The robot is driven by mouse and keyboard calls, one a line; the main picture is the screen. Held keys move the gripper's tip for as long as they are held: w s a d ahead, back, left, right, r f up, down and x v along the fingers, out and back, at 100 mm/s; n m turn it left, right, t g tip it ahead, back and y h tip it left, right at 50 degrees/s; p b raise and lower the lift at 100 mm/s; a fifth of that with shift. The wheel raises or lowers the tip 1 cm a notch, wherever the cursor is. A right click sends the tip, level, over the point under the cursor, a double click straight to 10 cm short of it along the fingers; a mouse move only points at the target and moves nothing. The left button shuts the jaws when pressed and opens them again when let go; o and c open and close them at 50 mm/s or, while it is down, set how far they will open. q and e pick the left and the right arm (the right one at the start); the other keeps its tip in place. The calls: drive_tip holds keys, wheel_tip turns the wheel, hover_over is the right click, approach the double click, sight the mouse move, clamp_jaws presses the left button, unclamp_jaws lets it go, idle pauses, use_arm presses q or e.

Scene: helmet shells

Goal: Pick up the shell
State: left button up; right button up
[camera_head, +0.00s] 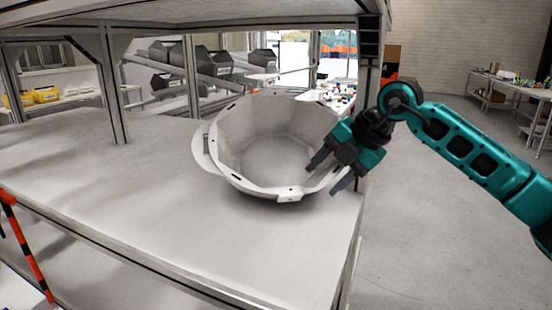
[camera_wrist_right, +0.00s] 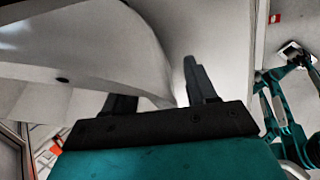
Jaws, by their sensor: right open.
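A large white helmet shell (camera_head: 262,147) lies on the table with its hollow side up and its rim tilted toward me. My right gripper (camera_head: 325,177) is at the shell's right rim, its fingers apart. In the right wrist view the shell (camera_wrist_right: 90,45) fills the upper left, and its edge reaches down between the two open fingers of the gripper (camera_wrist_right: 160,88). I cannot tell whether either finger touches the rim. My left gripper is not in view.
The shell stands near the right end of a grey-white table (camera_head: 90,200), whose left part is clear. A metal post (camera_head: 369,70) rises close behind my right gripper, and a shelf (camera_head: 180,12) overhangs the table. Dark bins (camera_head: 170,53) sit on a rack behind.

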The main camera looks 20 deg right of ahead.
clamp_jaws()
idle(0.5)
